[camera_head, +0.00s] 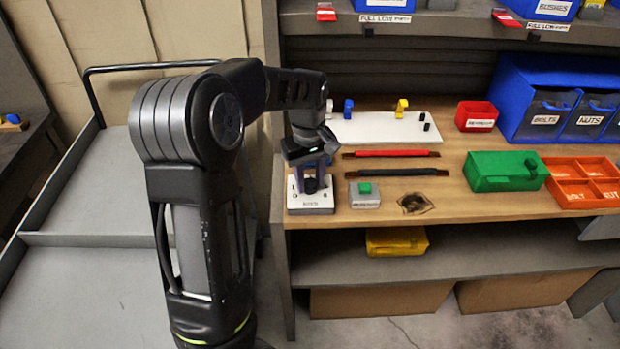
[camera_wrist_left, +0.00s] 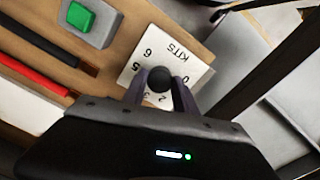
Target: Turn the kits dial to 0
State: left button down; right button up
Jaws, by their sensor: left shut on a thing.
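The kits dial is a white square plate (camera_head: 311,207) at the front left corner of the wooden bench, with a black knob (camera_head: 311,186) on it. The wrist view shows the plate (camera_wrist_left: 188,52) marked KITS with numbers around the edge, and the round black knob (camera_wrist_left: 160,79) in the middle. My left gripper (camera_head: 312,180) reaches down from above and is shut on the knob; its two fingers (camera_wrist_left: 159,84) stand on either side of it. The knob's pointer is hidden, so its setting cannot be read. My right gripper is not in view.
A grey box with a green button (camera_head: 365,190) stands just right of the dial. Black (camera_head: 397,172) and red (camera_head: 391,154) bars lie behind it. A green box (camera_head: 505,172) and orange tray (camera_head: 585,183) are farther right. A grey cart (camera_head: 85,240) stands left.

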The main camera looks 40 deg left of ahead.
aim_at(309, 183)
pick_arm(q)
jog(key=c, duration=1)
grip_release()
jog(key=shift+o, duration=0.2)
notch_tip(309, 183, up, 8)
jog(key=shift+f+b, duration=0.1)
jog(key=shift+b, duration=0.25)
jog(key=shift+s, duration=0.15)
